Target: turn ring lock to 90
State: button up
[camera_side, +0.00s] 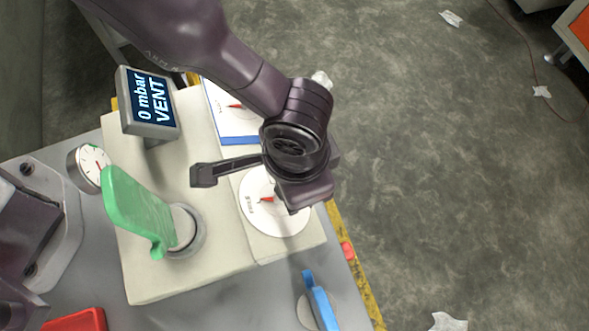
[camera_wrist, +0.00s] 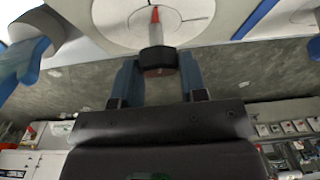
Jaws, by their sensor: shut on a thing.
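A round white dial (camera_side: 283,222) with a red pointer lies on the pale housing, under my gripper (camera_side: 300,195) in the side view. I take it for the ring lock; its small lettering is unreadable. In the wrist view the white disc (camera_wrist: 185,30) fills the top, with a red-tipped pointer (camera_wrist: 155,18) standing at a thin mark line. A dark knob (camera_wrist: 157,60) at the pointer's base sits between the two blue fingers of my gripper (camera_wrist: 158,70), which is shut on it. In the side view my wrist hides the knob and fingertips.
A display (camera_side: 150,102) reads "0 mbar VENT". A gauge (camera_side: 88,168), another red-pointer dial (camera_side: 222,100) and a blue handle (camera_side: 318,302) are nearby.

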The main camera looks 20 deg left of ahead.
jog(key=m+g+h, duration=0.1)
jog(key=m, duration=0.3)
jog(key=shift+a+g, duration=0.1)
jog(key=shift+g, duration=0.3)
jog(key=m+g+h, duration=0.1)
jog(key=m, duration=0.2)
jog(key=shift+g, duration=0.4)
jog(key=m+g, duration=0.2)
jog(key=m, duration=0.2)
jog(key=shift+w, duration=0.1)
jog(key=shift+m+g, duration=0.8)
jog(key=shift+m, duration=0.8)
jog(key=o, duration=0.9)
jog(key=v, duration=1.3)
jog(key=shift+w+d, duration=0.1)
jog(key=shift+d, duration=0.2)
